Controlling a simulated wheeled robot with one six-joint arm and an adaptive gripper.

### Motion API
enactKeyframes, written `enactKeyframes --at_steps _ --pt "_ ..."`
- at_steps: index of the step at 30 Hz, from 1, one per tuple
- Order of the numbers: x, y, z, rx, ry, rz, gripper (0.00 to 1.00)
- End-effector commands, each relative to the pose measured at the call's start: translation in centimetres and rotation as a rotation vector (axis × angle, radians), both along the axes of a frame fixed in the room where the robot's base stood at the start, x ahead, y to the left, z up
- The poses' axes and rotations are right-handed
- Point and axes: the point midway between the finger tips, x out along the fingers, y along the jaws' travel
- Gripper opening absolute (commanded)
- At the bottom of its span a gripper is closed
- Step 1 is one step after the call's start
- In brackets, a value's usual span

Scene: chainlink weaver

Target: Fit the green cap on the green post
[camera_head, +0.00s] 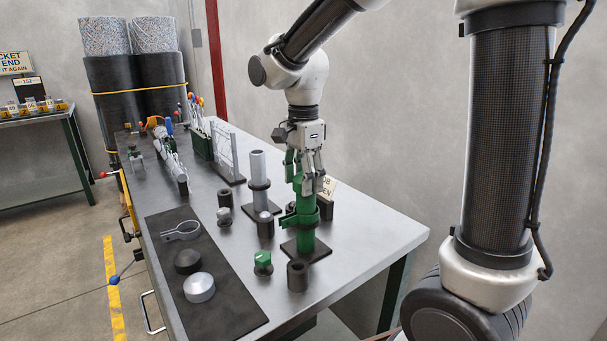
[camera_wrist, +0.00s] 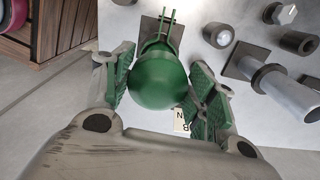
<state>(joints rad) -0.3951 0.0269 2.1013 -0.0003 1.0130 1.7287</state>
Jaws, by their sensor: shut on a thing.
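The green post (camera_head: 306,236) stands upright on a dark square base plate near the right side of the bench. A green band clamp with two prongs (camera_head: 300,218) is around it; the prongs also show in the wrist view (camera_wrist: 160,42). My gripper (camera_head: 305,180) points down at the top of the post. In the wrist view my gripper (camera_wrist: 160,85) has its green pads against both sides of the round green cap (camera_wrist: 158,80). The cap covers the post's top from above. Fingers hide the joint, so I cannot tell whether the cap is seated.
A grey post (camera_head: 258,166) with a dark collar stands behind and left. Black cups (camera_head: 298,276) and a green hex piece (camera_head: 262,259) are close around. A dark mat (camera_head: 235,318) holds a metal ring clamp (camera_head: 181,231) and round caps. The bench's front right is bare.

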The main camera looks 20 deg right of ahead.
Motion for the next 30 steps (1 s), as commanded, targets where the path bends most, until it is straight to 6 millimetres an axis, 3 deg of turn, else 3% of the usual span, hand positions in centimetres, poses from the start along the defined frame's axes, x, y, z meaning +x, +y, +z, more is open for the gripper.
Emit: enactKeyframes --at_steps 3,4,8,20,23,30 --pt "0.0 0.0 0.0 0.0 0.0 0.0 0.33" --pt "0.0 0.0 0.0 0.0 0.0 0.0 0.59" --pt "0.0 0.0 0.0 0.0 0.0 0.0 0.82" --pt "0.0 0.0 0.4 0.0 -0.002 0.0 0.82" --pt "0.1 0.0 1.7 0.002 -0.005 0.0 0.82" --pt "0.1 0.1 7.0 0.002 -0.006 0.0 0.82"
